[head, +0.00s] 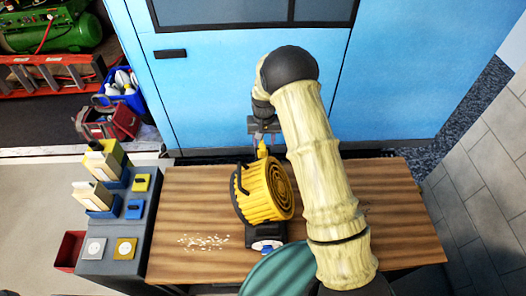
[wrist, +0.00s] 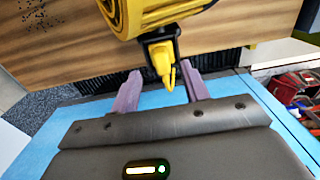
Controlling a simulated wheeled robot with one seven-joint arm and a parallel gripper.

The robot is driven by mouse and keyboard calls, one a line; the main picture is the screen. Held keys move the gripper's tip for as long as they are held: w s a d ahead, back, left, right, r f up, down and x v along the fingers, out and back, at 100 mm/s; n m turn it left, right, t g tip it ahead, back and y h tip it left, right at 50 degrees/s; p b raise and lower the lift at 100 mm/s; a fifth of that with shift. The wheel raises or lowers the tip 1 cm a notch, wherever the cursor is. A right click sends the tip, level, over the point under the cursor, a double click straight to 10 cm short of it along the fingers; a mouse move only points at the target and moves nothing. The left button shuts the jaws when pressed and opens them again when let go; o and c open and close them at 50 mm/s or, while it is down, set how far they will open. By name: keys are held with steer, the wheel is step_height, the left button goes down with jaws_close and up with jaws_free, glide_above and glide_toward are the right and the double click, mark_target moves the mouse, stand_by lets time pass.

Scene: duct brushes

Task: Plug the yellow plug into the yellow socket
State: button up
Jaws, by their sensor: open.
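The yellow plug (head: 262,150) is at the far side of the yellow blower (head: 264,192) on the wooden table. In the wrist view the yellow plug (wrist: 162,58) sits in a dark holder beside the blower and points toward my gripper. My gripper (head: 262,137) is open above the table's far edge. In the wrist view its two purple fingers (wrist: 160,90) stand on either side of the plug, with gaps showing; contact is not visible. A yellow plate with a pale round face (head: 125,248), apparently the yellow socket, is on the grey bench at the left.
A grey plate (head: 94,248) lies beside the yellow one. Yellow (head: 141,183) and blue (head: 134,209) squares with dark marks and boxes in holders (head: 92,194) are farther back on the bench. Pale debris (head: 205,242) lies on the wooden table (head: 190,190). A blue door panel (head: 210,100) stands behind.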

mark_target(263, 147)
steer(key=shift+w+a+f+p, duration=0.15)
steer(key=shift+f+p, duration=1.2)
steer(key=shift+f, duration=1.25)
jaws_close()
